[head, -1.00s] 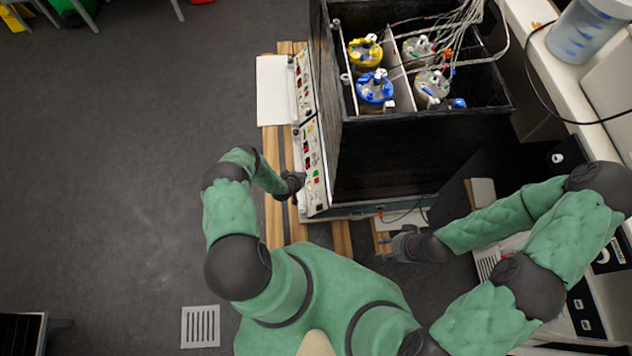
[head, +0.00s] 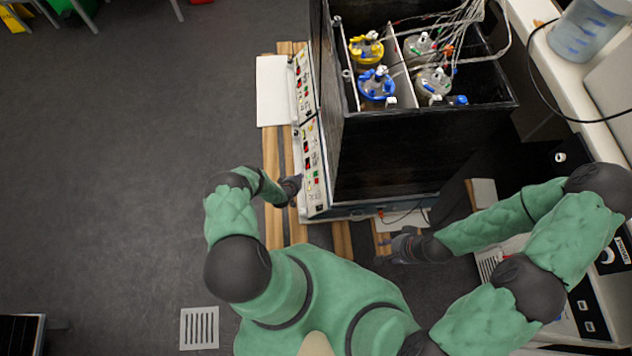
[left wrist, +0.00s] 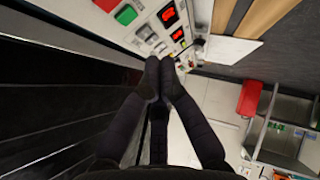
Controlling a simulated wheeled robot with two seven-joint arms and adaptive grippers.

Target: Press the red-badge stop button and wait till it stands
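The control panel (head: 311,168) is a light strip on the left side of the black shaker box (head: 420,150). In the left wrist view a red button (left wrist: 107,4) and a green button (left wrist: 126,14) sit side by side at the top, near lit red displays (left wrist: 169,16). I cannot tell which badge marks which button. My left gripper (head: 294,188) is at the panel's lower left edge. Its fingers (left wrist: 159,76) are together, with nothing seen between them; contact with the panel cannot be told. My right gripper (head: 392,247) hangs below the box, away from the panel.
Several vessels with yellow, blue and white tops, such as the blue one (head: 376,86), stand in the box with tubes attached. Wooden slats (head: 272,160) lie beneath. A white bench (head: 570,85) runs along the right. The floor on the left is open.

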